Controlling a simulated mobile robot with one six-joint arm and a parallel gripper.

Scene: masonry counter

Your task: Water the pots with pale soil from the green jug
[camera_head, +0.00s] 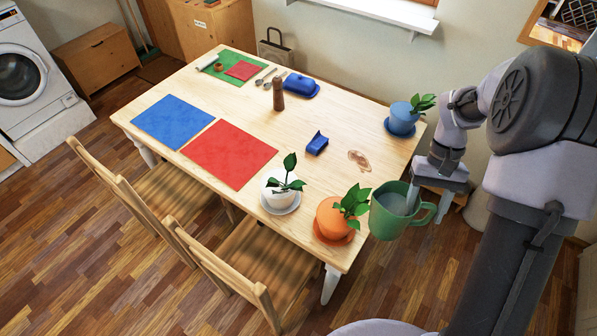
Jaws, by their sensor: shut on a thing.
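The green jug (382,222) is held roughly upright at the table's front right corner, just right of the orange pot. Greyish content shows inside it. My gripper (412,200) is shut on the jug at its rim on the handle side. The orange pot (331,221) stands on an orange saucer with a leafy plant. The white pot (275,198) stands on a pale saucer to its left. The blue pot (401,121) stands on a blue saucer at the far right corner. Leaves and viewing angle keep me from telling the soil colour in any pot.
The wooden table (318,184) carries a brown stain (359,160), a small blue object (317,143), a brown mill (278,95), a blue butter dish (301,86), and blue (173,121) and red (228,153) mats. Chairs (225,268) line the near side.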

